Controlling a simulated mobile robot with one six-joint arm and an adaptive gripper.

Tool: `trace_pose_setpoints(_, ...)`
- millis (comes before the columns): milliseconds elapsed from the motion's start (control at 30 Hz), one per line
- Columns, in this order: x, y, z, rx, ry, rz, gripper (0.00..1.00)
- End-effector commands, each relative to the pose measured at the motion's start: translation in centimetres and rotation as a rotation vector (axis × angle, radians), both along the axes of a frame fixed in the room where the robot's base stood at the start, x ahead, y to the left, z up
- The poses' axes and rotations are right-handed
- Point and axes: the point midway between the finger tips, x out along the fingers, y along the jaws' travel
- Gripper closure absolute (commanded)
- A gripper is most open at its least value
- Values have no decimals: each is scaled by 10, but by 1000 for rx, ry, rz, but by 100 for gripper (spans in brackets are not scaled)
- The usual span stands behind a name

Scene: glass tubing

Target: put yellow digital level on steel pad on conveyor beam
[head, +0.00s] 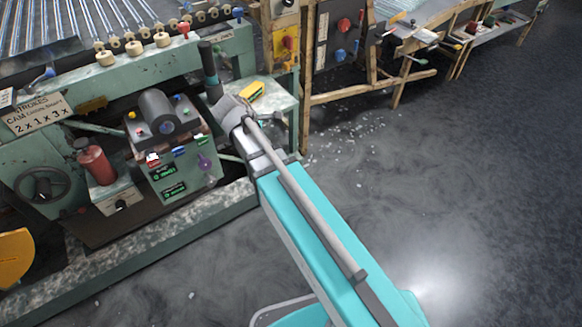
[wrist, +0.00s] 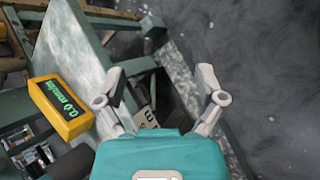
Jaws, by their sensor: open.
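The yellow digital level (head: 251,91) lies on a pale, worn green-grey shelf (head: 279,104) just beyond the end of my arm in the head view. In the wrist view the level (wrist: 62,107) is at the left, its green-lit display facing the camera, beside a pale plate-like surface (wrist: 80,50). My gripper (wrist: 161,78) is open and empty, with its fingers apart to the right of the level and not touching it. In the head view my arm's end hides the fingers. The green conveyor beam (head: 125,68) runs behind the machine; I cannot make out a distinct steel pad on it.
A machine box with a dark cylinder and coloured knobs (head: 168,125) stands left of my arm. A red canister (head: 95,163) is farther left. A wooden-framed panel (head: 340,40) stands behind.

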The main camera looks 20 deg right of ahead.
Motion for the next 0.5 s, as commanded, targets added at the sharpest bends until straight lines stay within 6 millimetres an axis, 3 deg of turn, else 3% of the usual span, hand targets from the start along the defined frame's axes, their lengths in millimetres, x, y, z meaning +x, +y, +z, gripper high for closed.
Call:
trace_pose_setpoints(33,-17,-11,-6,67,-17,-87,12)
trace_pose_setpoints(200,-58,-31,-23,295,-70,-414,12)
trace_pose_setpoints(500,-121,-43,-38,599,-104,-965,12)
